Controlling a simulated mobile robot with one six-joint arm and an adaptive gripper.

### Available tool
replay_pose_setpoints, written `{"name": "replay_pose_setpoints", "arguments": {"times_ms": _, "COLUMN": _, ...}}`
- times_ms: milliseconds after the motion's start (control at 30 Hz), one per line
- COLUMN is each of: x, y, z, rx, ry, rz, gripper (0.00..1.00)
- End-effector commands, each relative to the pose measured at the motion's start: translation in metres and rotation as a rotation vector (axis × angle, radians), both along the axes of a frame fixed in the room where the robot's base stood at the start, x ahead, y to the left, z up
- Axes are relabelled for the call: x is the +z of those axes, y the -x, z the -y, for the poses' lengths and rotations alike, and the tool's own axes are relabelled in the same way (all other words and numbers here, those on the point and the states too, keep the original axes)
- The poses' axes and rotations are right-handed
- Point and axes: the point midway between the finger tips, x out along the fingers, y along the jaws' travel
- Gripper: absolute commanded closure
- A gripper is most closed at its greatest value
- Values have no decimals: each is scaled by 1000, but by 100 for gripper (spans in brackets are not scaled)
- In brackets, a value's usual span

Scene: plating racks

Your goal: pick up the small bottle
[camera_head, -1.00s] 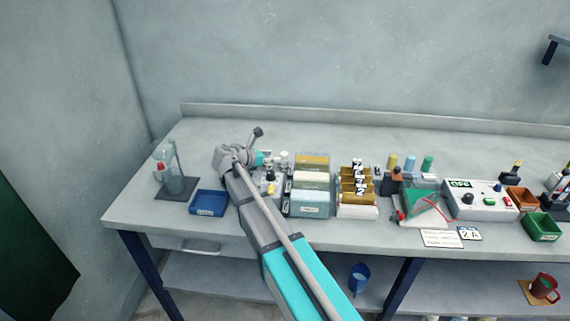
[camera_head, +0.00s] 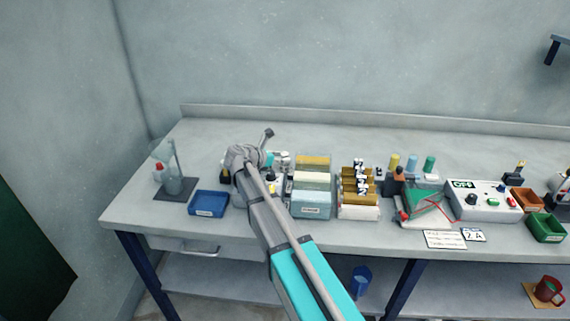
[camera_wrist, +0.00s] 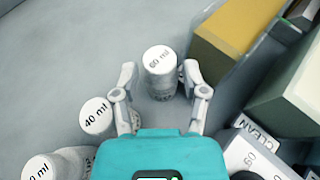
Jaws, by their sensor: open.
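Several white-capped bottles stand on the bench. In the wrist view, a bottle whose label seems to read 60 ml (camera_wrist: 160,62) is between the fingers of my gripper (camera_wrist: 159,75). The fingers are open, one on each side of it; I cannot tell whether they touch it. A bottle marked 40 ml (camera_wrist: 96,117) stands to the lower left, outside the left finger. Another white-capped bottle (camera_wrist: 40,168) is at the bottom left corner, its number unclear. Which one is the smallest is hard to tell from above. In the head view, my wrist partly hides the white bottles (camera_head: 285,158).
A blue tray (camera_head: 208,204) and a stand with glassware (camera_head: 175,187) are to the left. The bench behind the bottles is clear.

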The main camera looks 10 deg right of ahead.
Motion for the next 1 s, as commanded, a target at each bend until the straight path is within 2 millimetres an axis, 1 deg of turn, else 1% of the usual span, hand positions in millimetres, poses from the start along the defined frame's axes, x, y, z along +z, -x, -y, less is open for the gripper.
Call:
{"name": "replay_pose_setpoints", "arguments": {"times_ms": 33, "x": 0, "y": 0, "z": 0, "rx": 0, "ry": 0, "rz": 0, "gripper": 49}}
{"name": "replay_pose_setpoints", "arguments": {"times_ms": 67, "x": 0, "y": 0, "z": 0, "rx": 0, "ry": 0, "rz": 0, "gripper": 54}}
{"name": "replay_pose_setpoints", "arguments": {"times_ms": 100, "x": 0, "y": 0, "z": 0, "rx": 0, "ry": 0, "rz": 0, "gripper": 62}}
{"name": "replay_pose_setpoints", "arguments": {"times_ms": 267, "x": 0, "y": 0, "z": 0, "rx": -1, "ry": 0, "rz": 0, "gripper": 92}}
{"name": "replay_pose_setpoints", "arguments": {"times_ms": 300, "x": 0, "y": 0, "z": 0, "rx": -1, "ry": 0, "rz": 0, "gripper": 99}}
{"name": "replay_pose_setpoints", "arguments": {"times_ms": 733, "x": 2, "y": 0, "z": 1, "rx": -1, "ry": 0, "rz": 0, "gripper": 100}}
{"name": "replay_pose_setpoints", "arguments": {"times_ms": 1000, "x": 15, "y": 0, "z": 1, "rx": -2, "ry": 0, "rz": 0, "gripper": 100}}
